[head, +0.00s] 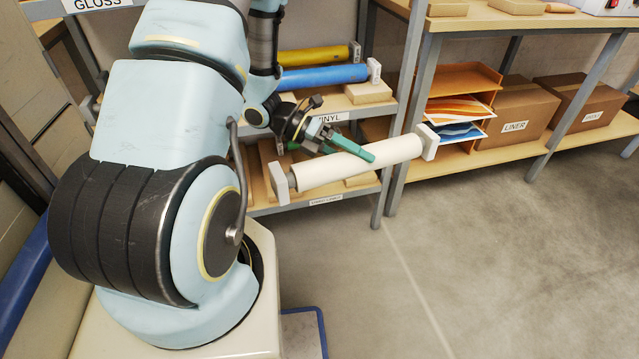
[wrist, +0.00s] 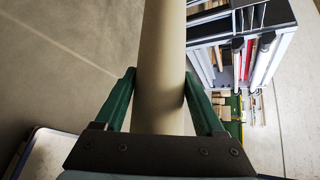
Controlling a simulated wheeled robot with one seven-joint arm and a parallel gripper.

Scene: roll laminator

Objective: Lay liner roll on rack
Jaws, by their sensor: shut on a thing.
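The liner roll is a long off-white roll (head: 360,163) with pale square end blocks, seen near the middle of the head view. In the wrist view the roll (wrist: 160,60) runs straight up the picture between the green fingers of my gripper (wrist: 160,100). The roll is held out level in front of the rack (head: 384,120). Its left end overlaps the lower shelf in the picture; whether it touches the shelf I cannot tell.
A yellow roll (head: 315,55) and a blue roll (head: 322,77) lie on the middle shelf, labelled VINYL. The lower shelf (head: 318,202) has wooden supports. A workbench (head: 490,20) stands to the right, with an orange paper tray (head: 462,88) and cartons (head: 517,105) beneath. The floor (head: 500,260) in front is clear.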

